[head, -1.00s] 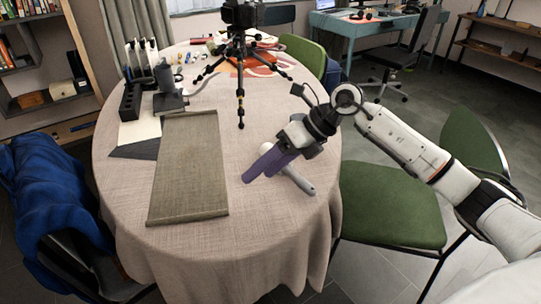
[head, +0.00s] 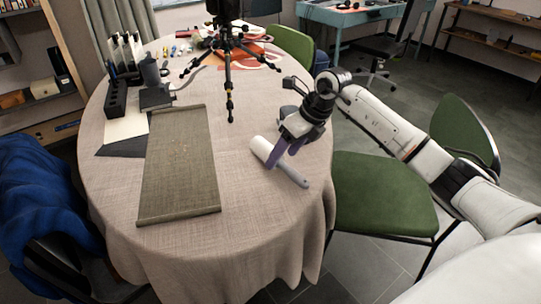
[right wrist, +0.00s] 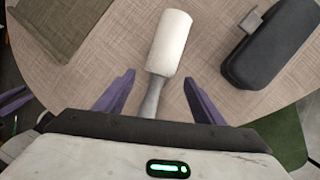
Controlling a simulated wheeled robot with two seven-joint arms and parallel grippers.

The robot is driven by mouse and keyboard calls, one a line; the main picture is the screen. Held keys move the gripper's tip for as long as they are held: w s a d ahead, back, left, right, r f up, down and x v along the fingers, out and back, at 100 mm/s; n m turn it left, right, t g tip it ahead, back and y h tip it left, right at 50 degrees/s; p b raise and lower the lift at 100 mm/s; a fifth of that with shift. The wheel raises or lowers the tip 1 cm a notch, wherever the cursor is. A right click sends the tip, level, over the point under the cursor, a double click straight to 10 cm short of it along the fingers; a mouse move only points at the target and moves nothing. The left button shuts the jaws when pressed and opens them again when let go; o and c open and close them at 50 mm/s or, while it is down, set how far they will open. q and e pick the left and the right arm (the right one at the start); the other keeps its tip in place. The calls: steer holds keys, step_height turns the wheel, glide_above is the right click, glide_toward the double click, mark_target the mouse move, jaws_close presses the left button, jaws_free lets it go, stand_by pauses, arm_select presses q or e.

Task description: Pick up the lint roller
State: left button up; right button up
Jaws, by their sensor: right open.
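The lint roller (head: 262,148) lies on the round cloth-covered table (head: 245,225), with a white roll and a grey handle pointing toward the front right. My right gripper (head: 279,153) is over it, its purple fingers pointing down near where roll and handle meet. In the right wrist view, the lint roller (right wrist: 168,42) has its white roll beyond the fingertips. Its grey handle runs between the two spread fingers of my right gripper (right wrist: 159,79), with a gap on each side. The fingers are open and hold nothing.
A dark case (right wrist: 270,45) lies right of the roller in the wrist view. A green-brown runner (head: 180,170) lies to the left. A black tripod (head: 229,75) stands behind. A green chair (head: 385,195) is at the right. The cloth in front is clear.

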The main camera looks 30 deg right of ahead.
mark_target(282, 160)
steer(key=shift+x, duration=0.9)
steer(key=shift+r, duration=0.1)
steer(key=c, duration=1.2)
step_height(282, 160, up, 10)
